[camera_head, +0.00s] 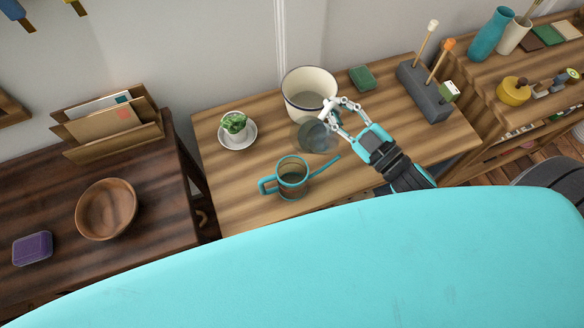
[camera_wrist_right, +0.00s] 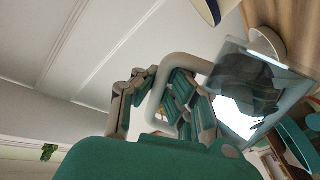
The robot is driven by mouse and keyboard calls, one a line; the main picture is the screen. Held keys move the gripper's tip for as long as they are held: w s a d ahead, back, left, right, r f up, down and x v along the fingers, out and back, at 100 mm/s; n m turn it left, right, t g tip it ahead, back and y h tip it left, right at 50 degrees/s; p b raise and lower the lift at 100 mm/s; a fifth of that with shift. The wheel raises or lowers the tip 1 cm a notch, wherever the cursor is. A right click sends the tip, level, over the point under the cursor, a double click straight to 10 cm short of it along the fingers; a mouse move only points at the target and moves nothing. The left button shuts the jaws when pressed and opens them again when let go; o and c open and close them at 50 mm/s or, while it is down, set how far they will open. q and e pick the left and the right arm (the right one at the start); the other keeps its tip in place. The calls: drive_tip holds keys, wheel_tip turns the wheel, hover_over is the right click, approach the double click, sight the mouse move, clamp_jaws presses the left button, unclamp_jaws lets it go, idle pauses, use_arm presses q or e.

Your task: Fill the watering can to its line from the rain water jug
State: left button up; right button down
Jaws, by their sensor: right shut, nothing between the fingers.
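The teal watering can (camera_head: 293,177) stands on the wooden table, its body see-through, its handle to the left and its spout pointing right; I cannot make out a fill line. The clear greyish jug (camera_head: 313,138) is behind the can and in front of a cream pot; it also shows in the right wrist view (camera_wrist_right: 236,85). My right gripper (camera_head: 331,107) is at the jug's handle side. Its fingers (camera_wrist_right: 165,98) are shut with nothing gripped, close to the pale handle loop; whether they touch it is unclear. My left gripper is out of view.
The cream pot (camera_head: 297,83) stands close behind the jug. A small plant on a saucer (camera_head: 249,139) is to the left, a green sponge-like block (camera_head: 361,78) and a grey holder (camera_head: 424,95) to the right. The table around the can is clear.

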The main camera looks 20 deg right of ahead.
sight(331, 106)
drive_tip(key=shift+s+a+n+b, duration=0.25)
drive_tip(key=shift+a+n+b, duration=0.15)
drive_tip(key=shift+n+b, duration=0.15)
drive_tip(key=shift+r, duration=0.35)
drive_tip(key=shift+a+r+n, duration=0.1)
drive_tip(key=shift+n, duration=0.15)
drive_tip(key=shift+s+a+r+n+y, duration=0.1)
drive_tip(key=shift+a+r+n+y, duration=0.1)
drive_tip(key=shift+r+n, duration=0.15)
drive_tip(key=shift+s+a+r+n+y, duration=0.1)
drive_tip(key=shift+r+n+y, duration=0.15)
drive_tip(key=shift+n, duration=0.1)
drive_tip(key=shift+s+a+r+n, duration=0.1)
drive_tip(key=shift+a+r+n, duration=0.1)
drive_tip(key=shift+n, duration=0.8)
idle(2.9)
drive_tip(key=shift+s+a+r+n+y, duration=0.15)
drive_tip(key=shift+r+n+y, duration=0.15)
drive_tip(key=shift+n, duration=0.2)
idle(1.7)
